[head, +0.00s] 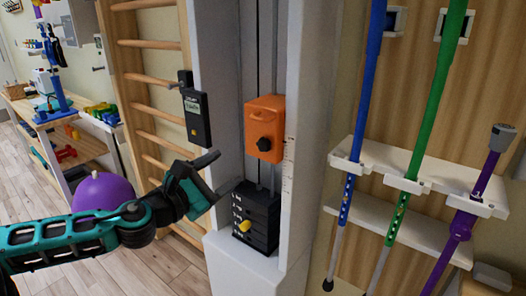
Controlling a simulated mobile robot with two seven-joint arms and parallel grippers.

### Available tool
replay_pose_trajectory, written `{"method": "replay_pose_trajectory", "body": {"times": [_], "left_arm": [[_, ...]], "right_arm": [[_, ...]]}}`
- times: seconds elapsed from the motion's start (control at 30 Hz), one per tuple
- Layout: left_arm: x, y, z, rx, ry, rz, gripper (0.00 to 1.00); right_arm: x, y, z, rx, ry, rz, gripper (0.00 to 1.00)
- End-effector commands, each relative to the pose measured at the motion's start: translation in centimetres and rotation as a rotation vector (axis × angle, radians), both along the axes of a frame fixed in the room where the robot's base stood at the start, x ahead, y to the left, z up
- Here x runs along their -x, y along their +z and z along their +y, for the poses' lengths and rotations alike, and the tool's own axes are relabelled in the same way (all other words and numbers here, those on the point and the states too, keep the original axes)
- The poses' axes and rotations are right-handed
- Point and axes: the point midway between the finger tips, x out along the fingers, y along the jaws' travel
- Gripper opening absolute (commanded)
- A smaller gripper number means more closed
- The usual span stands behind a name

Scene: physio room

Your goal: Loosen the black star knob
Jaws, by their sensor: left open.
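The black star knob (265,144) sits on the front of an orange carriage block (262,112) on the grey vertical column. My left gripper (213,175) is in front of the column, below and to the left of the knob. Its two dark fingers are spread apart with nothing between them, and it does not touch the knob. My right gripper is not in view.
A black weight stack (262,207) with a yellow pin is below the carriage. A black handheld unit (196,115) hangs left of the column. Several crutches stand in a white rack (381,156) at the right. A purple ball (103,192) is behind my left arm.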

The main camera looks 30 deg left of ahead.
Motion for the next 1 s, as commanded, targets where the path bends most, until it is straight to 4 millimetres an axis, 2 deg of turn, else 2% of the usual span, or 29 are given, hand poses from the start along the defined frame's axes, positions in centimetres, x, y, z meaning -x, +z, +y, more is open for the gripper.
{"method": "replay_pose_trajectory", "body": {"times": [0.4,1.0], "left_arm": [[-2.7,0.1,-0.2,-0.005,0.001,-0.005,0.64],[-7.5,0.2,-0.5,0.002,0.003,-0.003,0.64]], "right_arm": [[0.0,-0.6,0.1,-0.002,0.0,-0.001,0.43],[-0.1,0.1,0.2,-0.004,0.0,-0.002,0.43]]}}
